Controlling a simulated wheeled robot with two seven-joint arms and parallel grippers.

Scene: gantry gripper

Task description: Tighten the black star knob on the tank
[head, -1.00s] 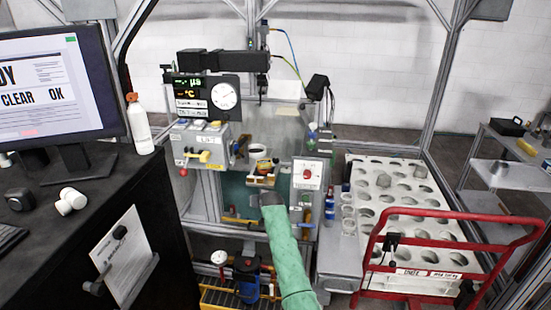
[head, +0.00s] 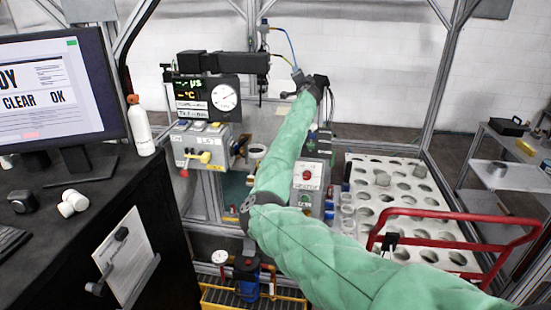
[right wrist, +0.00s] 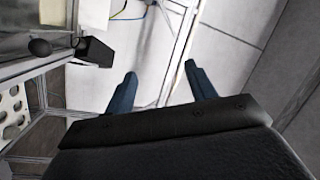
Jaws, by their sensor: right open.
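The tank (head: 234,186) stands in the metal frame in the head view, its teal lower part largely covered by my green-sleeved right arm. I cannot make out the black star knob for certain in the head view; the arm covers much of the tank front. My right gripper (right wrist: 160,72) is open and empty in the right wrist view, its two blue fingers apart against a pale wall. In the head view the arm reaches up to the tank's upper right, and the fingers are too small to tell. My left gripper is not in view.
A black box (right wrist: 92,50) and a dark round knob-like thing (right wrist: 39,47) are left of the fingers. A grey control box (head: 200,146), a gauge panel (head: 207,95) and a box with a red button (head: 308,178) surround the tank.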

